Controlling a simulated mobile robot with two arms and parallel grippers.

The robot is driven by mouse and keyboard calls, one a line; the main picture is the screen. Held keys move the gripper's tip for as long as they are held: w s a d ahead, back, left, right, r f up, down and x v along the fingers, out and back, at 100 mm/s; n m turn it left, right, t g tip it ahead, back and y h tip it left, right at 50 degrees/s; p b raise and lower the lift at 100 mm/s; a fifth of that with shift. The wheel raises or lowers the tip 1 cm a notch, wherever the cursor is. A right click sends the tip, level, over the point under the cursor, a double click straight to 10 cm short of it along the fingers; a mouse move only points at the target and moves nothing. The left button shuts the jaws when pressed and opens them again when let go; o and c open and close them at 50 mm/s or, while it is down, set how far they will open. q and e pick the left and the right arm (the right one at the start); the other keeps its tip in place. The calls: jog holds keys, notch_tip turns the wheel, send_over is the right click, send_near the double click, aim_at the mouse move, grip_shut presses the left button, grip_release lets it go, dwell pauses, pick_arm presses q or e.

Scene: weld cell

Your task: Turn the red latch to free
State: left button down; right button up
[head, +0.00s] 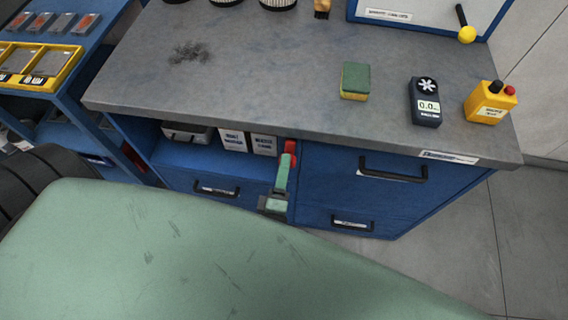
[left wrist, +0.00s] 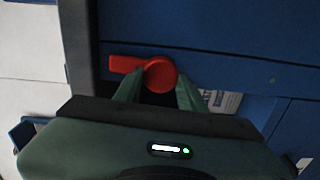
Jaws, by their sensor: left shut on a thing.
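The red latch (head: 291,147) is on the front of the blue workbench, just under the worktop edge, beside the open shelf. In the left wrist view the latch (left wrist: 160,75) has a round hub with a flat lever pointing left, roughly level. My left gripper (head: 286,161) reaches up to it from below. In the left wrist view its green fingers (left wrist: 158,82) stand on either side of the hub, shut on the latch. The fingertips partly hide the hub's sides. My right gripper is in neither view.
The grey worktop (head: 250,85) holds a green-and-yellow sponge (head: 355,81), a dark meter (head: 425,102) and a yellow button box (head: 490,102). Drawers with black handles (head: 393,169) flank the latch. Labelled boxes (head: 248,141) stand on the shelf. A yellow tray (head: 40,65) is at left.

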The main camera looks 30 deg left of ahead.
pick_arm(q)
jog(key=shift+n, duration=0.5)
jog(key=c, duration=0.9)
grip_release()
jog(key=shift+o, duration=0.2)
jog(key=shift+s, duration=0.1)
jog(key=b+v, duration=0.2)
jog(key=v, duration=0.5)
jog(key=shift+s, duration=0.3)
jog(key=shift+d, duration=0.15)
